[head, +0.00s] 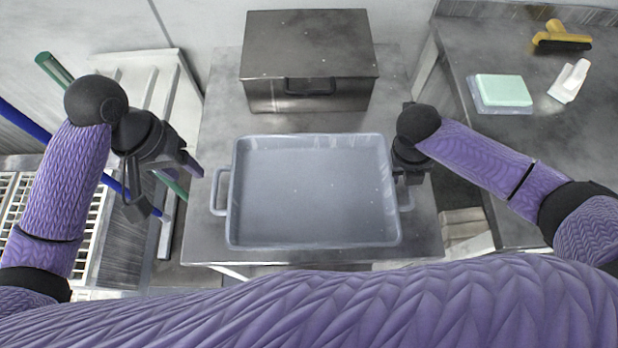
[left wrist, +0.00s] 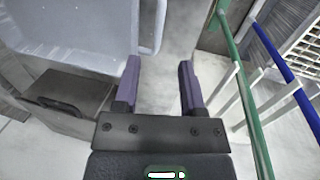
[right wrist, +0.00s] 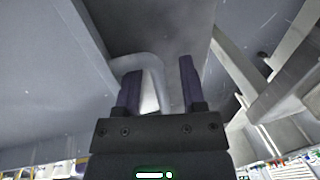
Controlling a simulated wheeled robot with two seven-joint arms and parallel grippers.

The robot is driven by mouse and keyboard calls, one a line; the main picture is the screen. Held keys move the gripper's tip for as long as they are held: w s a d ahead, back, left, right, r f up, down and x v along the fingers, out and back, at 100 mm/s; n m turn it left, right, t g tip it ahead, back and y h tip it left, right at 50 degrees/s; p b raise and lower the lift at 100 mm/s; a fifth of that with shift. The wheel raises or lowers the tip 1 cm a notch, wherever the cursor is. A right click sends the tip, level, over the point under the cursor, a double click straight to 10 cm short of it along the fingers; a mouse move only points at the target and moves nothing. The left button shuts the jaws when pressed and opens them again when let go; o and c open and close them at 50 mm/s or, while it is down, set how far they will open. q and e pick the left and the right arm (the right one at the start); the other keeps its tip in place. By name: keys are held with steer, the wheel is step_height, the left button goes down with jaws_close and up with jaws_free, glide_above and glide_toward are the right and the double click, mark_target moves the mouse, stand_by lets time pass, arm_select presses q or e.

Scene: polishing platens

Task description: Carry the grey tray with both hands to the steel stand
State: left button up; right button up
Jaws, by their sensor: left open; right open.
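The grey tray (head: 312,190) rests on a steel table (head: 215,120) in the middle of the head view, empty, with a loop handle at each short side. My left gripper (head: 165,188) is open and empty, left of the tray and apart from its left handle (head: 220,192). In the left wrist view, that handle (left wrist: 152,28) lies beyond the open fingers (left wrist: 160,65), not between them. My right gripper (head: 411,176) is at the right handle (head: 405,197). In the right wrist view, its open fingers (right wrist: 158,70) have the handle bar (right wrist: 150,62) between them. I cannot tell which surface is the steel stand.
A lidded steel box (head: 308,60) stands behind the tray. Green (head: 54,70) and blue (head: 25,122) poles are at the left.

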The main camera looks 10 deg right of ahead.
arm_select(q)
steer(key=shift+a+r, duration=0.1)
steer(key=shift+r, duration=0.5)
arm_select(e)
step_height(320, 180, up, 12)
steer(key=a, duration=0.2)
steer(key=shift+w+a, duration=0.15)
steer(key=shift+w, duration=0.1)
steer(key=shift+f, duration=0.1)
